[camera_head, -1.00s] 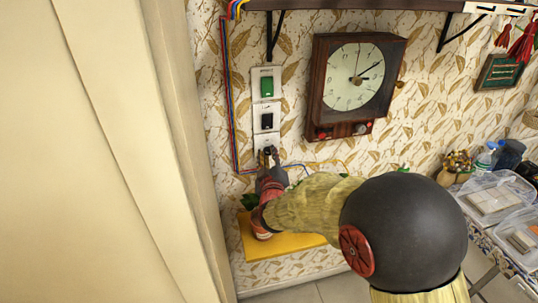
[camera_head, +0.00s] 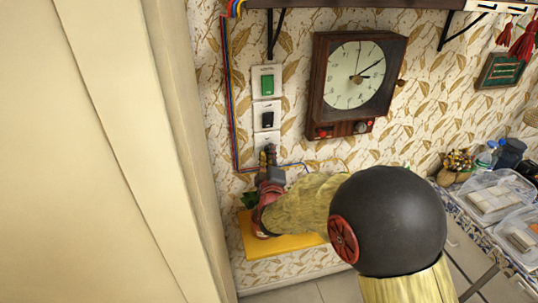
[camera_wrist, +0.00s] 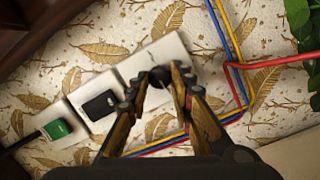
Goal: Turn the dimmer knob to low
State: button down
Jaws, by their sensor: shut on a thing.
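The dimmer knob (camera_wrist: 159,77) is a small dark round knob on the lowest of several white wall plates. In the wrist view it sits between the two fingertips of my gripper (camera_wrist: 158,79), which are shut on it. In the head view my gripper (camera_head: 268,153) reaches up to the bottom of the lowest plate (camera_head: 266,138), and its fingers largely hide the knob. I cannot make out a pointer or low mark on the plate.
Above the knob are a black switch (camera_head: 267,117) and a green switch (camera_head: 267,84). Coloured wires (camera_head: 229,110) run beside and below the plates. A wooden clock (camera_head: 356,82) hangs to the right. A yellow shelf (camera_head: 290,243) with leaves lies below.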

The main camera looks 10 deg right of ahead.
jog(key=shift+f, duration=0.1)
jog(key=c, duration=1.5)
grip_release()
jog(key=shift+c, duration=0.2)
jog(key=s+a, duration=0.2)
jog(key=s, duration=0.9)
jog(key=shift+s+a, duration=0.2)
jog(key=shift+s, duration=0.2)
